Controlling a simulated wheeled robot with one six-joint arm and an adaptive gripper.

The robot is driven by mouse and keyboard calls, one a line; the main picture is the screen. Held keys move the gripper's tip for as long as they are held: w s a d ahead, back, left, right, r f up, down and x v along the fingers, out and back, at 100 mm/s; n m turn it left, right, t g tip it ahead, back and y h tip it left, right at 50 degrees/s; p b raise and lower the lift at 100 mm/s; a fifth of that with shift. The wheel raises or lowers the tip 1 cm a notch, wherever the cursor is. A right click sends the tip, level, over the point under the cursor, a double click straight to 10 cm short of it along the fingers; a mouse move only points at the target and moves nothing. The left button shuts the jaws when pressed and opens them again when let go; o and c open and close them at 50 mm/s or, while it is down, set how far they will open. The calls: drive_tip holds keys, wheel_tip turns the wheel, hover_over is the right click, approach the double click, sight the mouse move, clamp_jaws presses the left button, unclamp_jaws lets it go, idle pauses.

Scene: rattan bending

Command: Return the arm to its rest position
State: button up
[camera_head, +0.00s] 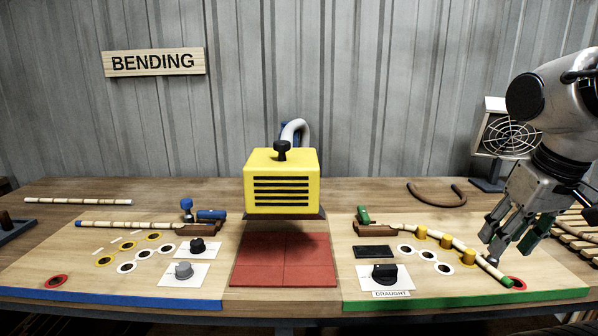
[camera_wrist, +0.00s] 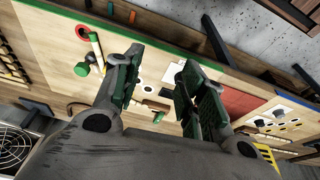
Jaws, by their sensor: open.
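My gripper (camera_head: 508,236) is at the right of the head view, above the right end of the green-edged board (camera_head: 450,301). Its fingers point down, are apart and hold nothing. It hangs near the green-tipped end of a rattan pole (camera_head: 463,246), which lies against yellow pegs (camera_head: 445,240). I cannot tell whether the fingers touch the pole. The pole (camera_wrist: 97,50) also shows there, to the left of the fingers.
A yellow slotted box (camera_head: 282,182) stands mid-table behind red tiles (camera_head: 283,260). A fan (camera_head: 508,135) stands behind my gripper. Slats (camera_head: 575,240) lie at the far right. A bent rattan piece (camera_head: 437,200) lies at the back. The left board (camera_head: 130,290) holds another pole (camera_head: 120,225).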

drive_tip(key=shift+s+d+r+m+t, duration=0.2)
drive_tip(key=shift+s+d+r+t, duration=0.15)
drive_tip(key=shift+r, duration=0.1)
drive_tip(key=shift+s+d+r+m+t, duration=0.25)
drive_tip(key=shift+d+r, duration=0.1)
drive_tip(key=shift+r, duration=0.1)
